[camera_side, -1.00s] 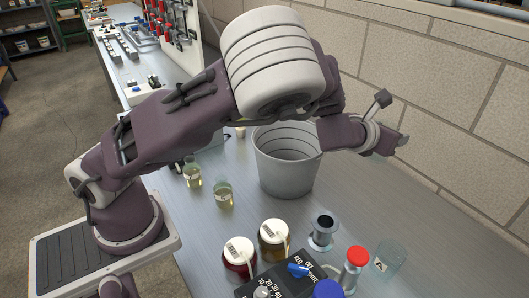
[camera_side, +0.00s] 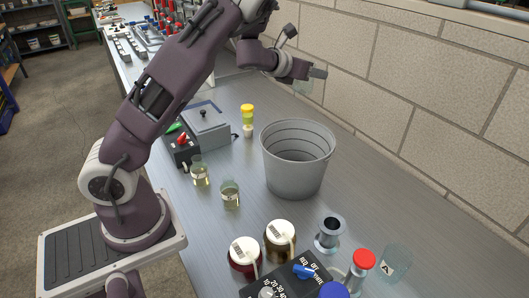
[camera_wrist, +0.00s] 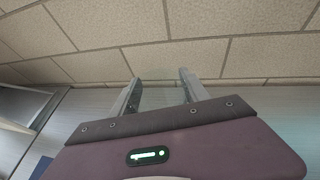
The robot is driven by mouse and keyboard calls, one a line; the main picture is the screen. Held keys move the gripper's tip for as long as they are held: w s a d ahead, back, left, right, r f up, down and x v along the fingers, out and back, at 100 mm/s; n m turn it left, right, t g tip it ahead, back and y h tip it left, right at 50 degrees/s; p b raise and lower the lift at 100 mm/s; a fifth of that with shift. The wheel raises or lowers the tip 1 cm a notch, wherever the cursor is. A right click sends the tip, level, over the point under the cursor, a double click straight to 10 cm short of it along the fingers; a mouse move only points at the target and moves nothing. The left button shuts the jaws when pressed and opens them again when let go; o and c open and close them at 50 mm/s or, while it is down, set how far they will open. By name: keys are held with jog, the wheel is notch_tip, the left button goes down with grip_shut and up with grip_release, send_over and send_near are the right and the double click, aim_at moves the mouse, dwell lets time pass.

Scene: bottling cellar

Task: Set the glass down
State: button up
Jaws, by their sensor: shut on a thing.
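My gripper (camera_side: 312,74) is held high near the block wall, behind and above the grey bucket. A faint, clear glass (camera_side: 303,87) shows just below its fingers, well above the bench; its outline is hard to make out. In the wrist view my gripper (camera_wrist: 157,76) has its two fingers apart, with the clear glass between them barely visible. Another clear glass (camera_side: 397,261) marked A stands on the bench at the lower right, away from my gripper.
The bucket (camera_side: 297,160) stands mid-bench. Two small beakers (camera_side: 200,173) (camera_side: 230,194), a yellow-topped bottle (camera_side: 247,120) and a grey box (camera_side: 206,128) are to its left. Bench behind the bucket looks clear.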

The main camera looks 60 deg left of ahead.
jog(key=s+a, duration=0.7)
jog(key=a, duration=0.2)
jog(key=shift+d+f, duration=0.15)
jog(key=shift+f, duration=11.8)
jog(key=shift+f, duration=0.15)
jog(key=o, duration=1.4)
